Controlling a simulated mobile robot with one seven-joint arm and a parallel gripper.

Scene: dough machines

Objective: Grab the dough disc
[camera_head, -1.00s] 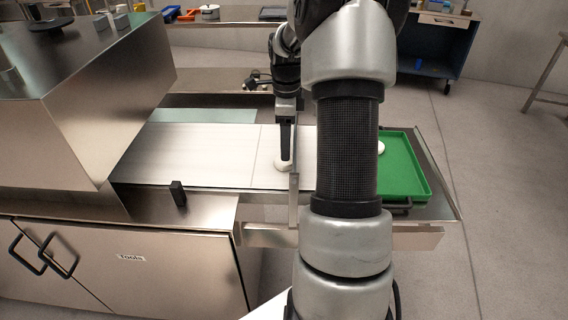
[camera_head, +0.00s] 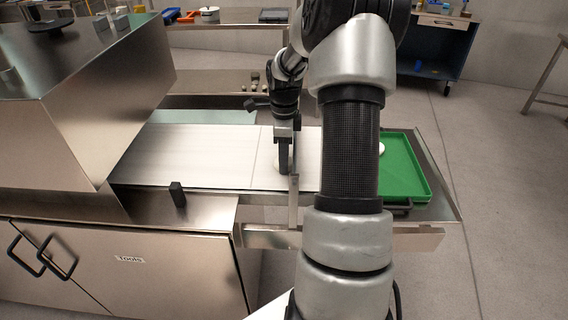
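A pale dough disc (camera_head: 278,167) lies near the right end of the white conveyor belt (camera_head: 200,150), mostly hidden behind my gripper. My gripper (camera_head: 284,170) points down at the disc, its dark fingertips overlapping it in the view. The fingers line up with the line of sight, so I cannot tell whether they are open, shut, or touching the disc. Another pale disc (camera_head: 381,148) shows at the left side of the green tray (camera_head: 410,180), partly covered by my arm.
A large steel machine housing (camera_head: 90,110) stands left over the belt. An upright metal plate (camera_head: 294,200) stands at the belt's front right, close to my gripper. A small black block (camera_head: 178,193) sits on the front edge. Small items (camera_head: 250,82) lie behind.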

